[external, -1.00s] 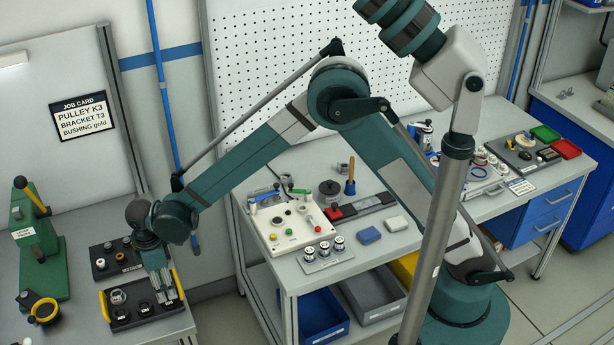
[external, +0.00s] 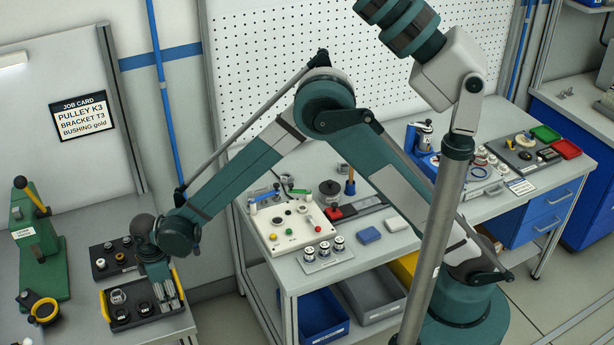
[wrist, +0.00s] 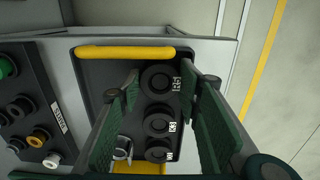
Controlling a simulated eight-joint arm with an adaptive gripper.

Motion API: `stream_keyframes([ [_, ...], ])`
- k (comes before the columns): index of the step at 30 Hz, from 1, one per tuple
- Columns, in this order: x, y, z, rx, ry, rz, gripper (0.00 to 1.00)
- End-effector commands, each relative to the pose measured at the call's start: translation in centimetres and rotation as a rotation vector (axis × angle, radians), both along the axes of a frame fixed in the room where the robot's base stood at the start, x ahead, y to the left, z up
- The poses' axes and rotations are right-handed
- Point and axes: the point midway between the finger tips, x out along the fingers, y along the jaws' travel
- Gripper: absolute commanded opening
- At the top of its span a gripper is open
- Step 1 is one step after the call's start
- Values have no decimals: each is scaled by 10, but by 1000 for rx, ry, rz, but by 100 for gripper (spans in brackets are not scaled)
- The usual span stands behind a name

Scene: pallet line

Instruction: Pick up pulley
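Three dark round pulleys stand in a row in a black tray (wrist: 94,72) with yellow handles. In the wrist view the middle pulley (wrist: 156,122) has a label that reads K3. The pulley above it (wrist: 157,82) and the one below it (wrist: 158,150) have labels too small to read surely. My gripper (wrist: 160,88) is open, its green fingers on either side of the row; I see nothing held. In the external view my gripper (external: 168,291) points down at the right part of the tray, and hides part of it. Two pulleys (external: 121,316) (external: 145,308) show left of it.
A silver ring-like part (wrist: 123,148) sits in the same tray, left of the pulleys. A second dark tray (wrist: 32,112) with several small parts lies beside it. A green press (external: 38,245) stands at the left of the bench. A job card (external: 83,116) reads PULLEY K3.

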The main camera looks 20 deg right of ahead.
Motion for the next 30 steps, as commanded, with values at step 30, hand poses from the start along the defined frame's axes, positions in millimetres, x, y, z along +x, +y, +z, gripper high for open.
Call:
stream_keyframes([
  [30, 0, 0, 22, 0, 0, 0, 17],
])
